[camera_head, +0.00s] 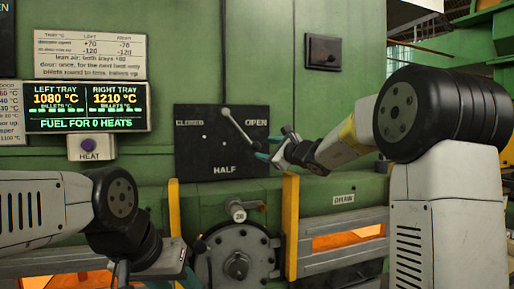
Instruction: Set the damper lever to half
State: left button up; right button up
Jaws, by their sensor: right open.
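The damper plate (200,145) is a black panel on the green furnace wall, marked CLOSED at left, OPEN at right and HALF at the bottom. The pale damper lever (239,127) slants from a round end at the plate's top middle down to the right, pointing between OPEN and HALF. My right gripper (267,152) has teal fingertips and is open at the lever's lower right end. The fingers partly hide that end; I cannot tell if they touch it. My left gripper (188,278) is low, at the picture's bottom edge, mostly cut off.
A round dark hatch (237,262) stands under the plate, between yellow posts. A glowing opening (345,238) under a DRAW sign is at right. A small switch box (322,52) is above.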

aim_at(259, 147)
jog(key=x, duration=0.7)
jog(key=shift+a, duration=0.15)
jog(key=shift+c, duration=0.2)
grip_shut()
dwell(1.0)
